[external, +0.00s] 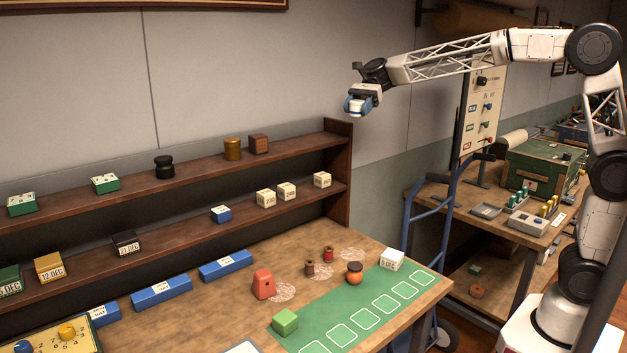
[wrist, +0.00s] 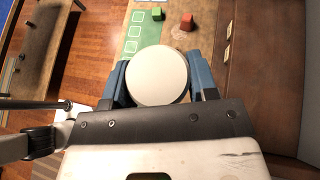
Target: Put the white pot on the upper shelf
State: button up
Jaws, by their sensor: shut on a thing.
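The white pot (wrist: 157,77) shows as a pale round top in the wrist view. My gripper (wrist: 158,85) has its blue fingers on both sides of it and is shut on it. In the external view my gripper (external: 360,105) is raised high, to the right of the shelf end and above it, and the pot (external: 357,103) is a small pale patch mostly hidden between the fingers. The upper shelf (external: 205,163) is a dark wooden board along the wall. It bears green boxes (external: 106,183), a black pot (external: 164,167), an ochre pot (external: 232,149) and a brown box (external: 258,144).
The shelf's upright end panel (external: 338,170) stands at its right. The lower shelf (external: 180,235) holds several blocks. The table (external: 330,235) below has a green mat (external: 350,318), a red block (external: 263,284) and an orange pot (external: 354,277). Bare board shows right of the brown box.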

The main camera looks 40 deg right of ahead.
jog(key=shift+w+a+m+t, duration=0.7)
jog(key=shift+w, duration=0.15)
jog(key=shift+w+f, duration=0.1)
jog(key=shift+f, duration=2.4)
jog(key=shift+w+a, duration=0.1)
send_over(304, 142)
jog(key=shift+w+f, duration=0.2)
jog(key=shift+f, duration=0.5)
jog(key=shift+f, duration=1.8)
jog(key=shift+f, duration=0.1)
jog(key=o, duration=1)
